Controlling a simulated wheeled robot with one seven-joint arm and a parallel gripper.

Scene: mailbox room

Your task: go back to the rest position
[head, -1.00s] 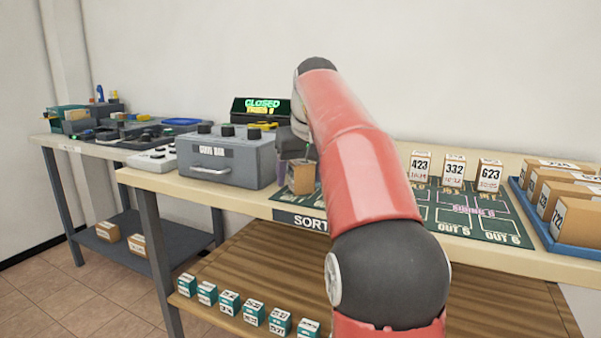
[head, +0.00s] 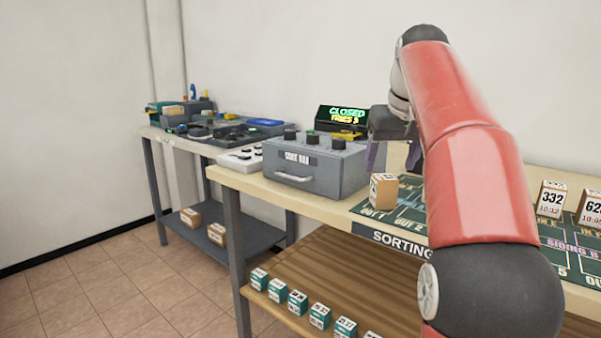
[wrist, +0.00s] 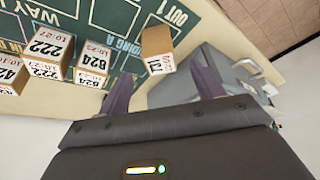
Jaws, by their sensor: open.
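My gripper (head: 378,155) is open and empty in the head view, raised above the sorting table near the grey code box. In the wrist view its two purple fingers (wrist: 162,85) stand apart with nothing between them. A small brown numbered box (head: 383,191) stands upright on the OUT 1 end of the green sorting mat (head: 410,208), below and apart from the fingers. It also shows in the wrist view (wrist: 157,50), beyond the fingertips. My red arm hides part of the mat and table.
The grey code box (head: 315,167) with knobs stands left of the mat, before a lit CLOSED sign (head: 346,117). More numbered boxes (head: 550,199) stand on the right. Several small teal-white boxes (head: 298,303) line the lower shelf. A second table (head: 160,135) holds equipment. Floor at left is clear.

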